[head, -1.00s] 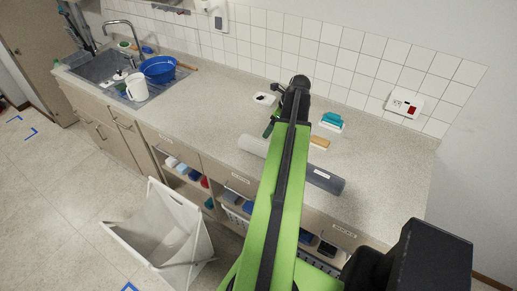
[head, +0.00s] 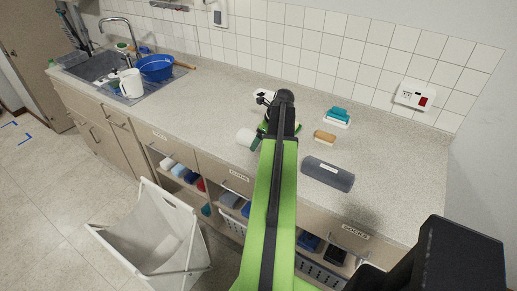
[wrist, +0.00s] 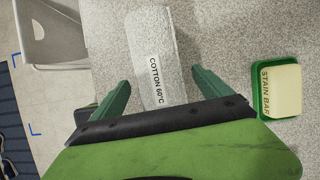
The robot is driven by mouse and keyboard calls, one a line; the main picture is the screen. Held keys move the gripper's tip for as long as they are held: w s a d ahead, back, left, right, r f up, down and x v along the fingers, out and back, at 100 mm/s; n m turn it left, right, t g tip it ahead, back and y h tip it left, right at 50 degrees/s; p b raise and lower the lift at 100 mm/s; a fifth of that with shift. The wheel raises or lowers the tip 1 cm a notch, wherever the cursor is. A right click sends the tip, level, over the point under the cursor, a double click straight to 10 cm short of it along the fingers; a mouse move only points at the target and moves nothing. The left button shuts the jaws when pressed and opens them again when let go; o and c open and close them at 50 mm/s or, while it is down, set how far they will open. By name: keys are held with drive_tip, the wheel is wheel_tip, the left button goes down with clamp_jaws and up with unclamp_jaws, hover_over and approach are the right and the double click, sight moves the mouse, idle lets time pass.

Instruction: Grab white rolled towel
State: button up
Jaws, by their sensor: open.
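The white rolled towel (wrist: 156,55) lies on the counter in the wrist view, with a "COTTON 60°C" label on its side. In the head view its left end (head: 246,137) shows, and my arm hides the rest. My gripper (wrist: 161,78) is open, with one green finger to each side of the towel's near part in the wrist view. I cannot tell whether the fingers touch it or are still above it. In the head view my gripper (head: 265,127) is at the towel, partly hidden by the wrist.
A dark grey roll (head: 328,173) lies right of my arm. A stain bar (wrist: 282,90) in a green dish is right of the gripper. Sponges (head: 337,117) and a tan brush (head: 324,136) lie farther back. A blue basin (head: 157,68) stands by the sink; a laundry hamper (head: 150,235) stands below.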

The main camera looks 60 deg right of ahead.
drive_tip(key=b+x, duration=0.1)
drive_tip(key=x, duration=0.1)
drive_tip(key=shift+f, duration=0.3)
drive_tip(key=shift+r, duration=0.2)
drive_tip(key=c, duration=1.7)
